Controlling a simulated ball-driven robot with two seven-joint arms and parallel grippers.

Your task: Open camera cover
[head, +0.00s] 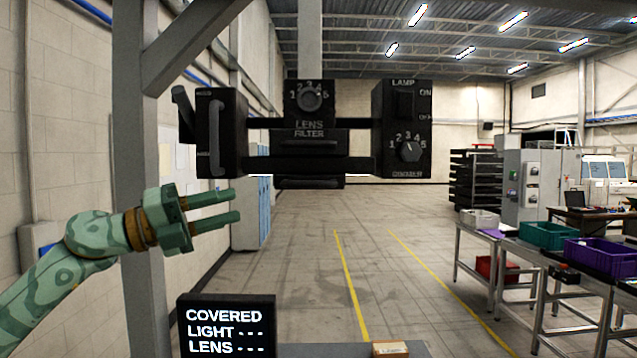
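A black camera fixture hangs from a grey post in the upper middle of the head view. Its middle part carries a lens filter dial (310,97) above a dark panel (309,147) with a horizontal bar. A black box (236,133) with a vertical grey handle (216,135) is at its left end. I cannot tell which part is the cover. A black display (226,325) at the bottom reads "COVERED", with dashes for light and lens. My green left gripper (236,204) is below the left box, apart from it, fingers parted and empty. My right gripper is out of view.
A lamp panel (402,128) with a switch and a dimmer dial forms the fixture's right end. A grey upright (140,200) stands behind my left arm. Tables with bins (548,236) stand at the right. The floor beyond is clear.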

